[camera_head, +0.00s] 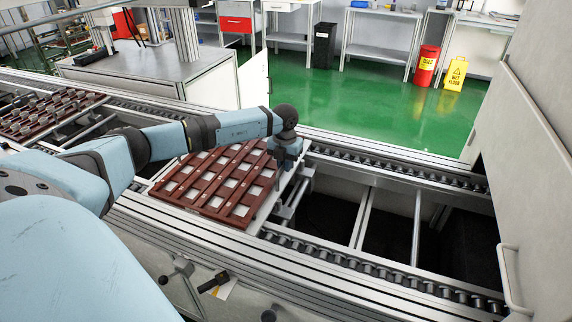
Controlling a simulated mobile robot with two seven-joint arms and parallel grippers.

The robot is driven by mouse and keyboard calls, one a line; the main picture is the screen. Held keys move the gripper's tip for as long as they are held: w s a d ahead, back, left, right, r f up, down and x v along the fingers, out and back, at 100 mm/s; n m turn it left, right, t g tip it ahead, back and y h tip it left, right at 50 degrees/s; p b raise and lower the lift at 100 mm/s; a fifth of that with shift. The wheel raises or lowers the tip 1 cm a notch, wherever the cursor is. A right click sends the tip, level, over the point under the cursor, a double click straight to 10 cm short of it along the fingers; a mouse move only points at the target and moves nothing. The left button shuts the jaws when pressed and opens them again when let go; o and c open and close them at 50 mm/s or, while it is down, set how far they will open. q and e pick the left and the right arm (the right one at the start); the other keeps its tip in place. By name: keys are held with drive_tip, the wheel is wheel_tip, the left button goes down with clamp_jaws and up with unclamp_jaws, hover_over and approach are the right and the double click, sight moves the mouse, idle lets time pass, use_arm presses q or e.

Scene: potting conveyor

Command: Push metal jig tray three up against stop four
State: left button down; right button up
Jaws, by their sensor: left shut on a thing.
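A jig tray (222,203) with a reddish-brown grid and pale square parts in its pockets lies on the conveyor, left of the middle. A light metal edge (268,209) shows along its right side. My left gripper (288,160) points down at the tray's far right corner and is shut on its edge; the fingertips are mostly hidden. Metal crosspieces (293,196) stand just right of the tray. I cannot tell which of them is stop four, or whether the tray touches it. My right gripper is out of view.
Another reddish-brown tray (45,113) with round metal parts sits farther left on the line. Roller rails (370,272) run along both sides. Right of the tray is an open, dark gap with crossbars (364,217). A grey cabinet (535,140) with a handle bounds the right.

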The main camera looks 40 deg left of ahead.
use_arm(q)
drive_tip(key=c, duration=1.1)
unclamp_jaws()
wheel_tip(320, 180, up, 14)
drive_tip(key=p, duration=0.1)
